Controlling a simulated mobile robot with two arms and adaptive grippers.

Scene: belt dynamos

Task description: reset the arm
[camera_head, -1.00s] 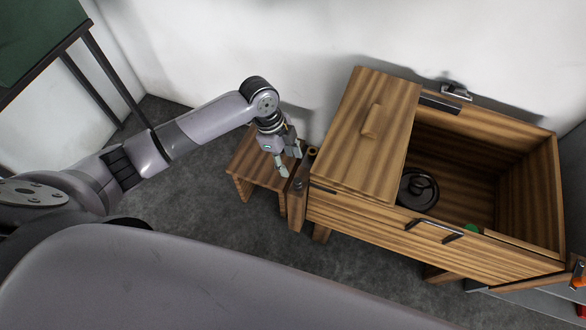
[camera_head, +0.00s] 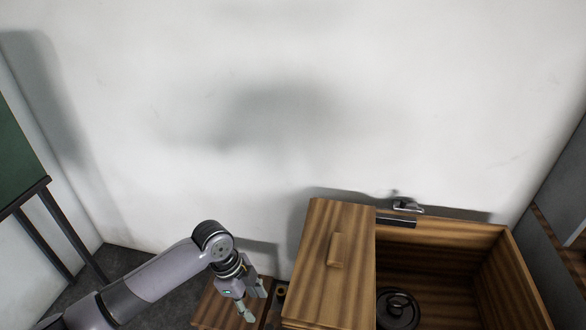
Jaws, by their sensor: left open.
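My left arm comes in from the lower left of the head view. Its gripper (camera_head: 255,302) is open, with nothing seen between the fingers. It points down over a small wooden stool (camera_head: 210,308), just left of a wooden cabinet. I cannot tell whether the fingertips touch the stool. My right gripper is not in view.
The wooden cabinet (camera_head: 508,280) has a lid panel with a handle (camera_head: 338,250) over its left part. Its right part is open, with a dark round object (camera_head: 398,308) inside. A green board (camera_head: 18,165) stands at the left. The white wall (camera_head: 280,100) is behind.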

